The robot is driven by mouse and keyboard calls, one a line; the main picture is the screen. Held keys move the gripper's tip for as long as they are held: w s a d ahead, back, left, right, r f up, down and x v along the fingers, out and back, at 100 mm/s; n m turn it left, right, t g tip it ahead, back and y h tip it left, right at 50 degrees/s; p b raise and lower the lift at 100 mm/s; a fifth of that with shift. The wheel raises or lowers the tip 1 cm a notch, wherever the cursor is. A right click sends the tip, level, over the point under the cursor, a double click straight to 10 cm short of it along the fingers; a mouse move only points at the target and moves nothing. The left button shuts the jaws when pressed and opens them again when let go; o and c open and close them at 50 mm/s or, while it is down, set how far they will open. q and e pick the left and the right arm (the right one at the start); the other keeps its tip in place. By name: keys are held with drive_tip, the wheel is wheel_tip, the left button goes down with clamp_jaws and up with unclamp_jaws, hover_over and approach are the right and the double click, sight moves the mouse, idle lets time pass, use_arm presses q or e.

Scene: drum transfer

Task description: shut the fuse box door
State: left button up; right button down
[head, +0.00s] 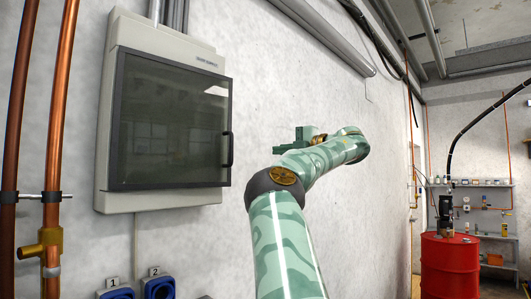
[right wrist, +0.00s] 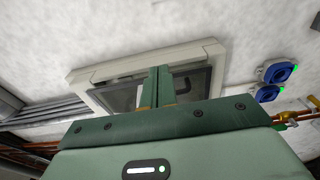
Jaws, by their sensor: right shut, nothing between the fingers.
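The fuse box (head: 160,202) is a pale casing on the left wall in the head view. Its door (head: 165,125) has a dark frame, a smoky pane and a black handle (head: 229,149) on the right edge. That edge juts past the casing's right side, so the door seems a little ajar; the gap itself is hard to see. My right gripper (head: 283,149) is to the right of the handle, apart from it. In the right wrist view its fingers (right wrist: 157,78) are together and empty, overlapping the fuse box (right wrist: 205,50) and door (right wrist: 189,87) behind. My left gripper is out of view.
Copper pipes (head: 58,120) run up the wall left of the box. Blue sockets (head: 158,288) sit below it. Grey conduit (head: 325,38) crosses the upper wall. A red drum (head: 449,265) and shelves (head: 485,184) stand far right. The wall right of the box is mostly bare.

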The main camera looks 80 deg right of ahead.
drive_tip(key=w+a+r+n+g+y+p, duration=0.1)
drive_tip(key=w+a+r+n+p, duration=0.2)
drive_tip(key=w+a+r+p, duration=0.55)
drive_tip(key=w+a+r+n+g+h+p, duration=0.1)
drive_tip(key=w+a+r+n+g, duration=0.1)
drive_tip(key=a+g, duration=0.3)
drive_tip(key=w+a+r+n+g+h+p, duration=0.1)
drive_tip(key=w+a+r+n+g, duration=0.1)
drive_tip(key=a+g, duration=0.35)
drive_tip(key=n+g+p, duration=0.1)
drive_tip(key=n+g, duration=0.1)
approach(231, 153)
wheel_tip(231, 153, down, 4)
drive_tip(key=a, duration=0.1)
drive_tip(key=shift+t+h, duration=0.25)
drive_tip(key=shift+h, duration=0.15)
drive_tip(key=d+p, duration=0.1)
drive_tip(key=d, duration=0.1)
drive_tip(key=w+d+p, duration=0.1)
drive_tip(key=d+p, duration=0.1)
drive_tip(key=shift+d+f, duration=0.1)
drive_tip(key=shift+f, duration=0.1)
drive_tip(key=shift+w, duration=0.15)
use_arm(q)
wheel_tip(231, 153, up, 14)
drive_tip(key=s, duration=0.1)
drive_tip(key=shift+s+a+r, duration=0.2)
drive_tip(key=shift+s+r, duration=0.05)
